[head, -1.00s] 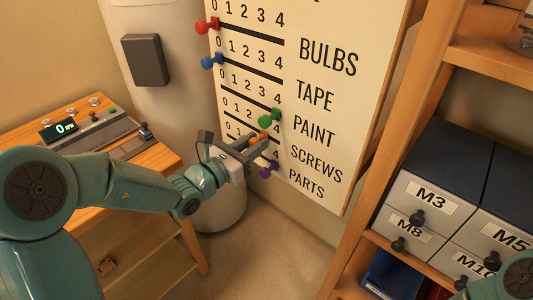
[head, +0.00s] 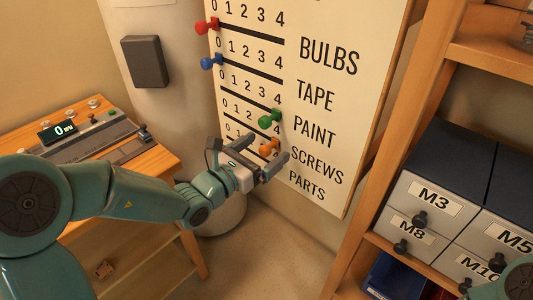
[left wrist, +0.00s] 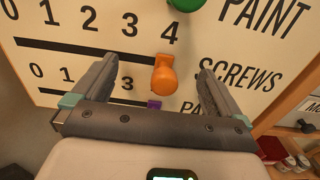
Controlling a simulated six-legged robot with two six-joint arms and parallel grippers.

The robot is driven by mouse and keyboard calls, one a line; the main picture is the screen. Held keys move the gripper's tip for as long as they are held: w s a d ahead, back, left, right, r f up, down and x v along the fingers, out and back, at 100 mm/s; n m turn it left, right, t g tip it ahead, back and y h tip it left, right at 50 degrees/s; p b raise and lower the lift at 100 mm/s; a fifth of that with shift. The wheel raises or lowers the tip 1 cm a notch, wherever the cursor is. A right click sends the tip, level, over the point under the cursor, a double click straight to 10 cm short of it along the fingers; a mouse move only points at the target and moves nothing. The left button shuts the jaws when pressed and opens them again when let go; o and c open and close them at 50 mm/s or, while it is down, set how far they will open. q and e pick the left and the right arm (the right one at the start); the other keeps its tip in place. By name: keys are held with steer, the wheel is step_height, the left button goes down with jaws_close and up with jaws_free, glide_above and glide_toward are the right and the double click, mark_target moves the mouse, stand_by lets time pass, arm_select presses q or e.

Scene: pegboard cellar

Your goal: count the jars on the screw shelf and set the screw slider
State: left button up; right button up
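The white board (head: 330,100) has numbered slider rows. The orange screw slider (head: 269,147) stands at the right end of the SCREWS row, under the 4 in the left wrist view (left wrist: 164,75). My left gripper (head: 262,158) is open in front of the board. Its fingers (left wrist: 155,85) stand apart on either side of the orange knob in the left wrist view, without visible contact. The purple knob (left wrist: 154,104) below is mostly hidden. A jar-like object (head: 527,38) is cut off at the top right; the jars cannot be counted here. My right gripper is out of view.
The red (head: 206,26) and blue (head: 211,62) knobs are at 0; the green knob (head: 270,119) is at 4. A wooden shelf (head: 400,130) with labelled drawers (head: 425,200) stands right. A wooden bench (head: 150,162) with a display device stands left.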

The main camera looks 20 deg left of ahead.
arm_select(q)
steer(key=shift+s+a, duration=0.1)
steer(key=shift+s, duration=0.1)
steer(key=shift+b+v, duration=0.3)
steer(key=shift+v, duration=0.55)
steer(key=v, duration=0.7)
steer(key=shift+s, duration=0.15)
